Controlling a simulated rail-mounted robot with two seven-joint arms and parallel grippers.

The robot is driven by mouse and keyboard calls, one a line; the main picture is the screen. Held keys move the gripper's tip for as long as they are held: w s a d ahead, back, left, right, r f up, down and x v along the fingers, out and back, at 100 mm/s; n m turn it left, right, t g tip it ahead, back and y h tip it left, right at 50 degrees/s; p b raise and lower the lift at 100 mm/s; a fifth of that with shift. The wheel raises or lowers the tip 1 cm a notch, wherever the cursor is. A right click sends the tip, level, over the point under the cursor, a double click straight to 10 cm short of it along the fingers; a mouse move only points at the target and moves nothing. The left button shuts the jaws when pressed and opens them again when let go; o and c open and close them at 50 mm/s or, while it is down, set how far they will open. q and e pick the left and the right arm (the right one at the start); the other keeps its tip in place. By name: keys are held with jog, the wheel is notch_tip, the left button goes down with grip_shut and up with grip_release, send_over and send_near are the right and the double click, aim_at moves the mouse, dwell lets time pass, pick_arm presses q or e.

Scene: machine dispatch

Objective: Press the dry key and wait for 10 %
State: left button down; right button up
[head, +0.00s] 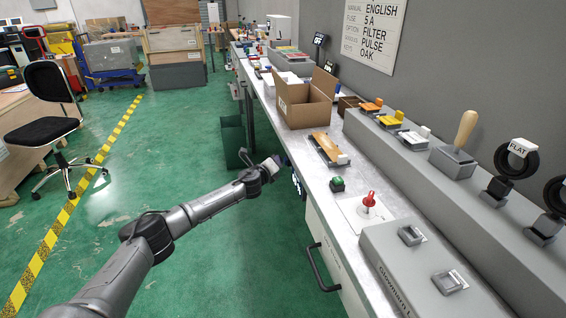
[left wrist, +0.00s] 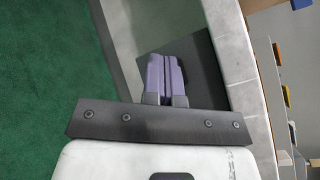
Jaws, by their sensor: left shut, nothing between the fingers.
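My left gripper (head: 280,160) is at the bench's front edge, beside a small dark panel with pale lit marks (head: 297,183), which are too small to read. In the left wrist view its two purple fingers (left wrist: 166,78) are shut together with nothing between them, in front of a dark flat surface (left wrist: 208,68). I cannot tell whether they touch it. No key labelled dry is readable; the fingers and arm may hide part of the panel. My right gripper is in neither view.
The bench top (head: 318,205) holds a green button (head: 337,184), a red knob (head: 369,199), a grey box with two switches (head: 420,262) and an open carton (head: 305,100). A handle (head: 320,268) sticks out below the edge.

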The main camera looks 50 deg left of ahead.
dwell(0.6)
pick_arm(q)
jog(key=shift+s+a, duration=0.3)
jog(key=shift+s, duration=0.5)
jog(key=shift+s+a+b, duration=0.15)
jog(key=shift+s+a, duration=0.2)
jog(key=shift+s, duration=0.4)
jog(key=shift+s+a+b, duration=0.15)
jog(key=shift+s+a, duration=0.15)
jog(key=shift+s, duration=0.5)
jog(key=shift+s+a+b, duration=0.15)
jog(key=shift+s+a, duration=0.2)
jog(key=shift+s, duration=0.4)
